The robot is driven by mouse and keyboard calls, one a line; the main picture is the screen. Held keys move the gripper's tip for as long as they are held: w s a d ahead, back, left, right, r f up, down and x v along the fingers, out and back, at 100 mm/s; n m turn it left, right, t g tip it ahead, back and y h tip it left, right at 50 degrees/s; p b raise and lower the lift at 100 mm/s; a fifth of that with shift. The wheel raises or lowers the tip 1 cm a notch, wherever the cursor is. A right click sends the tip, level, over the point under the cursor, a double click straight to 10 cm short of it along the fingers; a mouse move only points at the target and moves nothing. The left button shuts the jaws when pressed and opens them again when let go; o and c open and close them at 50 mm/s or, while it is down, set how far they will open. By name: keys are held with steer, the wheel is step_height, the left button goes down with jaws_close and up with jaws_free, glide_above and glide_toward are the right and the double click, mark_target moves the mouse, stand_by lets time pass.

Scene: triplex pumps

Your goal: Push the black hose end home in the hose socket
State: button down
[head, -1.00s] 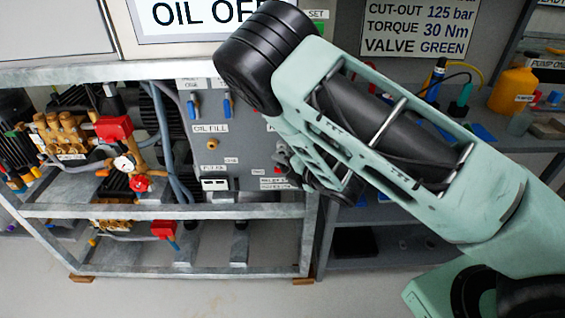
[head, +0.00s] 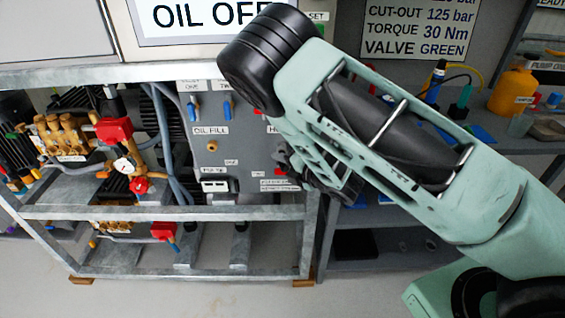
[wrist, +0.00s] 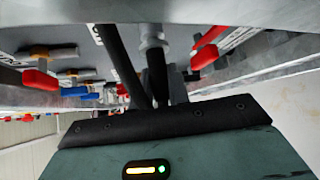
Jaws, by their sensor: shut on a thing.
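My gripper (head: 284,156) is at the right part of the grey pump panel (head: 232,160) in the head view, mostly behind my own forearm. In the wrist view the fingers are dark and close together beyond the palm, shut on a dark upright piece, which looks like the black hose end (wrist: 157,80). A pale grey collar (wrist: 152,40) sits directly above that piece; it may be the hose socket. I cannot tell how deep the hose end sits in it. A second black bar or hose slants past on the left of the wrist view.
Red-handled (wrist: 206,50) and blue-handled valves stand near the gripper in the wrist view. A metal frame rail (head: 170,212) runs below the panel. Brass pumps (head: 62,137) and a gauge (head: 123,165) are left. A shelf with an orange bottle (head: 513,92) is right.

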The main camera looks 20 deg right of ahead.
steer(key=shift+w+d, duration=0.2)
steer(key=shift+w, duration=0.25)
steer(key=c, duration=1.3)
jaws_free()
steer(key=shift+o, duration=0.2)
steer(key=p+v, duration=0.2)
steer(key=v, duration=1)
